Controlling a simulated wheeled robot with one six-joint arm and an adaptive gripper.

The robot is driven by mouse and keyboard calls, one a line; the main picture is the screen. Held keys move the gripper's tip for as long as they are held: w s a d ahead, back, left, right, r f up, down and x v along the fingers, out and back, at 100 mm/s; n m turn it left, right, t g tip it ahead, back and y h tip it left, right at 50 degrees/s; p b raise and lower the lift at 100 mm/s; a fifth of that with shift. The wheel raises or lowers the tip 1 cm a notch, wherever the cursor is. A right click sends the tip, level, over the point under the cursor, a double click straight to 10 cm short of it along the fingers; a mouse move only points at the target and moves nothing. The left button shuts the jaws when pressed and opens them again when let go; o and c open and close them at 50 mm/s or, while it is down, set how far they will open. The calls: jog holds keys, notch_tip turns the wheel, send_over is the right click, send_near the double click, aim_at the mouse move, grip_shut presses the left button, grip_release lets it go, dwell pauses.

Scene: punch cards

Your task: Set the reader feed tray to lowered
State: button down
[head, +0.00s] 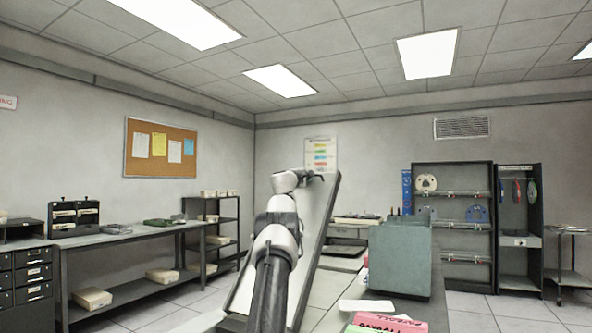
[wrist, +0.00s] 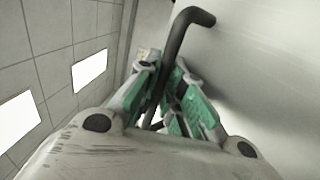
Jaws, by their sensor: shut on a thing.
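The reader feed tray (head: 318,215) is a long pale panel with a dark edge. It stands steeply tilted up at the centre of the head view, partly hidden behind my arm. My gripper (head: 312,177) is at the panel's upper end. In the wrist view, my gripper (wrist: 166,78) has green-padded fingers closed around a dark bent handle (wrist: 180,40). The pale panel surface (wrist: 265,60) fills the right side there. The handle's lower part is hidden between the fingers.
A grey-green box (head: 400,262) stands right of the panel, with pink and green cards (head: 385,324) in front. A long bench (head: 125,236) runs along the left wall. Dark shelves (head: 453,225) and a cabinet (head: 519,240) stand at the back right. Floor shows on the left.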

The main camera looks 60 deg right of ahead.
jog(key=shift+w+d+f, duration=0.15)
jog(key=shift+d+f, duration=0.45)
jog(key=shift+f, duration=0.25)
jog(key=c, duration=1.5)
grip_release()
jog(key=shift+c, duration=0.2)
jog(key=shift+a+r, duration=0.1)
jog(key=shift+r, duration=0.1)
jog(key=shift+a+r, duration=0.1)
jog(key=shift+r, duration=0.05)
jog(key=shift+a, duration=0.45)
jog(key=a, duration=0.3)
jog(key=a+f, duration=0.1)
jog(key=a, duration=0.3)
jog(key=s+a+f, duration=0.1)
jog(key=a, duration=0.2)
jog(key=shift+a, duration=0.4)
jog(key=shift+r, duration=0.1)
jog(key=shift+c, duration=0.4)
